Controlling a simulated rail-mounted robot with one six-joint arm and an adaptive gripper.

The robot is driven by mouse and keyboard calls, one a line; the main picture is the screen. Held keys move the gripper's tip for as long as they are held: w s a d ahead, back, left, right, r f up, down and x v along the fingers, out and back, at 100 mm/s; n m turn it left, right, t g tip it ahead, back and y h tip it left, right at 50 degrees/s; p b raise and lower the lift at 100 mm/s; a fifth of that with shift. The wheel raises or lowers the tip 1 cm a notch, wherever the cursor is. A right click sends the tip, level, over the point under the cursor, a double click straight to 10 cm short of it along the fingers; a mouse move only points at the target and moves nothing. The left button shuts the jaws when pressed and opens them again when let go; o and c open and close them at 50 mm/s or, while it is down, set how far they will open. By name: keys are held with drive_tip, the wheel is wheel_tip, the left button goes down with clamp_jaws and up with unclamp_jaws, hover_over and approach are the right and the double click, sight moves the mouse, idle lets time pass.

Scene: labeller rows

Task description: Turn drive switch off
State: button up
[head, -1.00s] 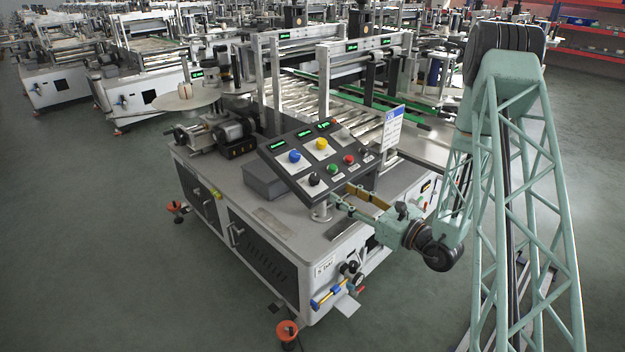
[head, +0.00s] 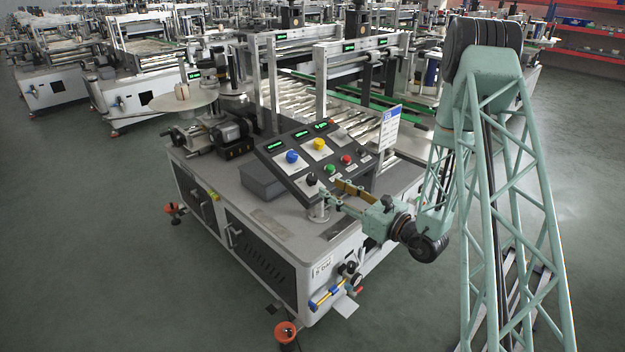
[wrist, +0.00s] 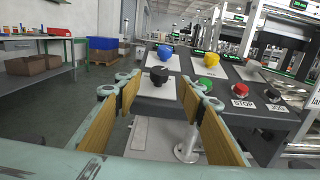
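The slanted dark control panel (head: 290,160) carries a black knob (head: 312,179) on a pale plate at its lower left corner. No label naming it as the drive switch can be read, and the way it points is unclear. In the wrist view the black knob (wrist: 158,74) shows between the fingertips. My gripper (head: 331,192) is at the panel's lower edge, just right of the knob in the head view. In the wrist view my gripper (wrist: 167,90) is open, with its tan-padded fingers spread and nothing held. I cannot tell whether the fingertips reach around the knob.
A blue knob (wrist: 165,52) and a yellow knob (wrist: 212,59) sit higher on the panel. Green (wrist: 204,85), red (wrist: 240,90) and black (wrist: 272,96) buttons lie right of my gripper. A support post (wrist: 188,143) stands below the panel.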

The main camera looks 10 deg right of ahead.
sight(315, 179)
drive_tip(key=shift+b+x, duration=0.65)
drive_tip(key=shift+x, duration=4.3)
drive_tip(key=shift+c, duration=0.5)
drive_tip(key=c, duration=0.8)
